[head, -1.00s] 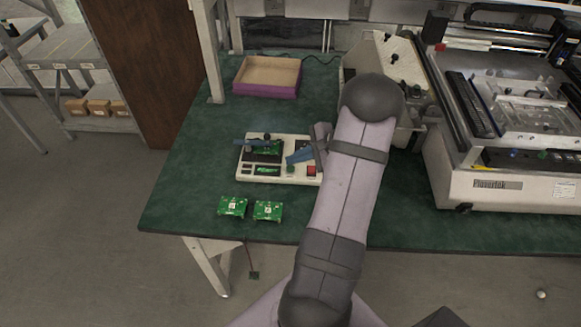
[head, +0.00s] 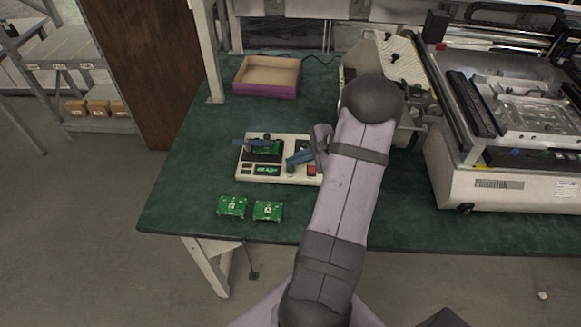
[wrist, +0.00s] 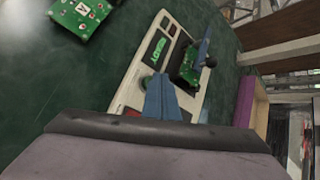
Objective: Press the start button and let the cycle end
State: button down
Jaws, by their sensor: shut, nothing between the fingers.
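The white test fixture (head: 243,172) lies on the green bench, with a green circuit board (head: 268,147) seated in it under a blue clamp bar (head: 247,142). Its small display (wrist: 154,49) shows lit green text. A red button (head: 312,170) is at the fixture's front right, and a green button (head: 290,169) is left of it. My gripper (head: 290,161) has its blue fingers shut and empty, with the tips close over the green button. In the wrist view the fingers (wrist: 155,82) largely hide that button, so I cannot tell whether they touch it.
Two green boards (head: 232,206) (head: 268,210) lie on the bench in front of the fixture. A purple-sided tray (head: 266,92) stands behind it. A large white machine (head: 470,190) is at the right. The bench left of the fixture is clear.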

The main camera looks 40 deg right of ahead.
aim_at(295, 171)
jog(key=shift+f+b, duration=0.4)
jog(key=shift+f, duration=0.05)
dwell(0.4)
jog(key=shift+r, duration=0.2)
jog(key=shift+r+p, duration=0.6)
jog(key=shift+r, duration=0.1)
notch_tip(295, 171, up, 5)
jog(key=p, duration=0.3)
jog(key=shift+p, duration=0.3)
dwell(0.8)
